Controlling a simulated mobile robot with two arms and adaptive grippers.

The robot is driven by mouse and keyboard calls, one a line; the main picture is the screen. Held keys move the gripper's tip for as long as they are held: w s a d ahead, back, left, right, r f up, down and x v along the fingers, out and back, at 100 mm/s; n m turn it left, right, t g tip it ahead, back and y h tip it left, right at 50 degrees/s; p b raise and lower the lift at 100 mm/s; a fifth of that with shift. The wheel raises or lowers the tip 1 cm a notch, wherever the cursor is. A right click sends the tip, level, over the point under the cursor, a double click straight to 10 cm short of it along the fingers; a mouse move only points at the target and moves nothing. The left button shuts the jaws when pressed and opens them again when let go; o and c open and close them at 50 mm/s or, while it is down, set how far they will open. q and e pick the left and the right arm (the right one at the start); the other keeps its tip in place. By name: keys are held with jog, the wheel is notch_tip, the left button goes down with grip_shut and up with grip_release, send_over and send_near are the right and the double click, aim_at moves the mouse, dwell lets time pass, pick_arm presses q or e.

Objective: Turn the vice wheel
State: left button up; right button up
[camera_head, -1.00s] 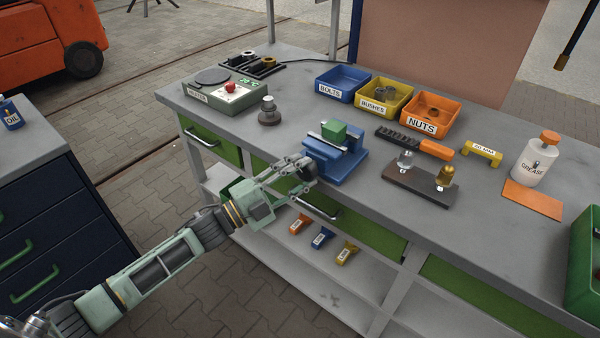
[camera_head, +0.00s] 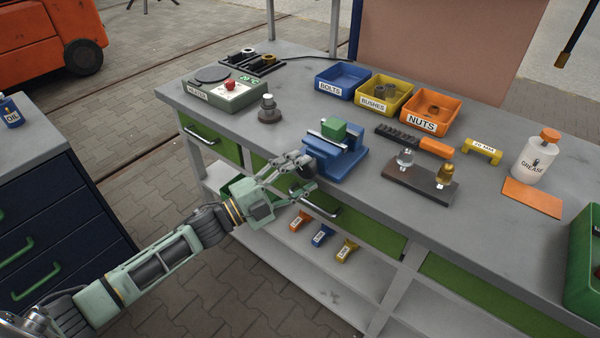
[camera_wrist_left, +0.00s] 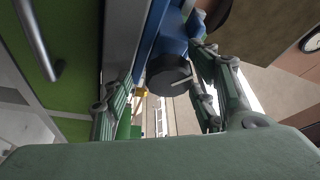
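The blue vice (camera_head: 345,165) stands at the front edge of the grey workbench, with a green block (camera_head: 334,130) between its jaws. Its dark round wheel (camera_head: 307,171) faces outward over the bench edge. My left gripper (camera_head: 304,174) is at the wheel, with one finger on each side of it. In the left wrist view, the wheel (camera_wrist_left: 168,76) with its light handle pin lies between the two spread fingers (camera_wrist_left: 160,95). A gap shows between the left finger and the wheel; I cannot tell whether the right finger touches it. My right gripper is not in view.
Just under the gripper are a green drawer with a handle (camera_head: 320,207) and a lower shelf (camera_head: 300,265). A metal knob-like part (camera_head: 268,110) stands left of the vice. A dark fixture (camera_head: 420,184) is to its right; bins (camera_head: 342,82) stand behind.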

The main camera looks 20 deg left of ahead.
pick_arm(q)
jog(key=shift+a+r, duration=0.1)
jog(key=v, duration=1.2)
jog(key=shift+w, duration=0.1)
dwell(0.7)
